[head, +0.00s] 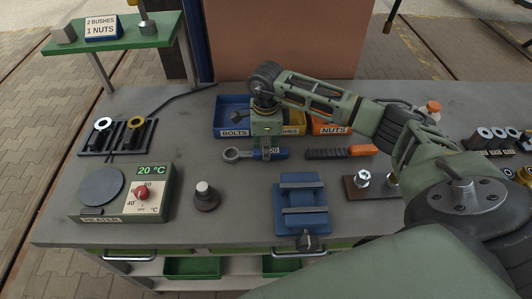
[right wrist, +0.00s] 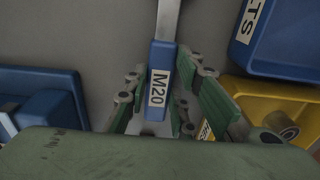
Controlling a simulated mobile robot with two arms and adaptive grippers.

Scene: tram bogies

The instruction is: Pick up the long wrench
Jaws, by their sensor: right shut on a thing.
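The wrench (head: 236,154) has a grey ring end pointing left and a blue handle in the head view. In the right wrist view its blue handle (right wrist: 160,75) carries an M20 label, and its grey shaft runs up out of the picture. My right gripper (head: 266,151) reaches down over the handle. In the right wrist view its green fingers (right wrist: 158,115) stand on both sides of the handle, shut on it. I cannot tell whether the wrench touches the bench. My left gripper is not in view.
Behind my gripper stand a blue BOLTS bin (head: 233,131), a yellow bin (head: 292,129) and an orange NUTS bin (head: 331,127). An orange-handled tool (head: 342,153) lies to the right. A blue vise (head: 303,205) stands in front. The heater (head: 122,192) is at the left.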

